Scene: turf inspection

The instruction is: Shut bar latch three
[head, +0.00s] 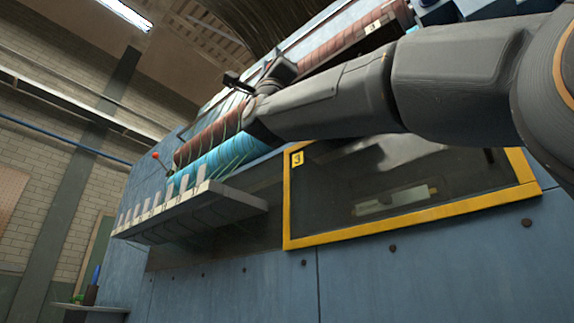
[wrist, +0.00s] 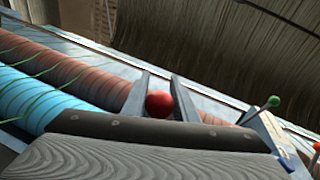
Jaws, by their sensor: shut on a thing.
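A red ball knob (wrist: 160,103) sits between the two fingers of my gripper (wrist: 159,92) in the wrist view. The gripper is shut on it. The knob looks like a latch handle, but its lever and the latch body are hidden, so I cannot tell whether the latch is open or shut. In the head view my gripper (head: 258,84) reaches to the upper part of the blue machine, over the rollers, and hides the knob.
A brown roller (wrist: 75,75) and a turquoise roller (wrist: 28,98) lie beside the gripper. A green knob (wrist: 273,101) stands at right. Below my arm is a yellow-framed window (head: 410,235), also marked 3. A white-tabbed ledge (head: 220,200) juts out at left.

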